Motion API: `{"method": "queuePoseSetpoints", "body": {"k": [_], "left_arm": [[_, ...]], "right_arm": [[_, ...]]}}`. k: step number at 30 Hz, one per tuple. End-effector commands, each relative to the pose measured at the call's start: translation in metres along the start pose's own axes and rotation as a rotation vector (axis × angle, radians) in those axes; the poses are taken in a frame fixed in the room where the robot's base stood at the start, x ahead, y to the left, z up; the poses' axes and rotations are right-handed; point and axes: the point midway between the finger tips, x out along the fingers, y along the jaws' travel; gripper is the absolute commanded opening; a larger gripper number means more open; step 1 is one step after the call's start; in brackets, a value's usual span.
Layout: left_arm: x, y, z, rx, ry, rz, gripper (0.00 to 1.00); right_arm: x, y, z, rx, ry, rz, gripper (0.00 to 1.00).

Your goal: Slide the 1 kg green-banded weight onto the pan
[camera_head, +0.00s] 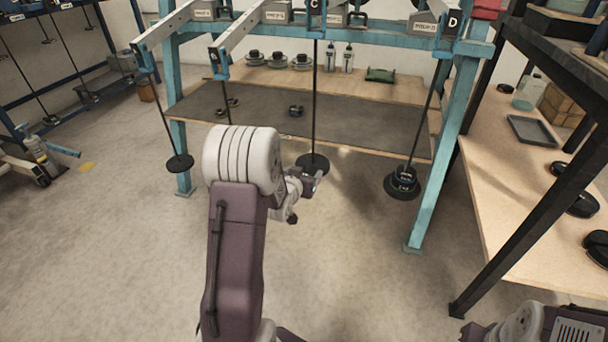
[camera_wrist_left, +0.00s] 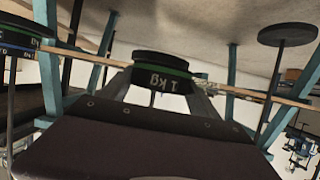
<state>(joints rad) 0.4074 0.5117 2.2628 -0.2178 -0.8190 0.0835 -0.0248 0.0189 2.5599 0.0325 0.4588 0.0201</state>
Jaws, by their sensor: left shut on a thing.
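My left gripper (camera_head: 314,184) is in front of the middle hanger, labelled C, close to its black pan (camera_head: 313,160). In the left wrist view, which is upside down, the green-banded 1 kg weight (camera_wrist_left: 160,76) is between the gripper's fingers (camera_wrist_left: 163,95), and the gripper is shut on it. A dark disc (camera_wrist_left: 160,57) shows at the weight's far side in the picture. I cannot tell whether it is the pan under the weight or part of the weight. In the head view the weight is too small or hidden to make out. My right gripper is out of view.
A hanger to the left has an empty pan (camera_head: 180,163). Hanger D at right carries stacked dark weights (camera_head: 403,181). Blue-green frame posts (camera_head: 443,150) stand around them. A workbench (camera_head: 350,130) lies behind, and a side table (camera_head: 520,215) is at right. The floor in front is clear.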

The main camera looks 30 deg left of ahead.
Motion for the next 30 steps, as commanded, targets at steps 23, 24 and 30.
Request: {"method": "queuePoseSetpoints", "body": {"k": [23,24,30], "left_arm": [[0.032,0.0,-0.016,0.0,0.007,0.0,0.0],[0.032,0.0,-0.017,0.0,0.007,0.0,0.0],[0.036,0.0,-0.018,0.0,0.007,0.0,0.0]], "right_arm": [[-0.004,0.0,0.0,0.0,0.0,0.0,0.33],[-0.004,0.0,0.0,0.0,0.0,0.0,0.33],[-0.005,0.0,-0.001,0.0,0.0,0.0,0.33]]}}
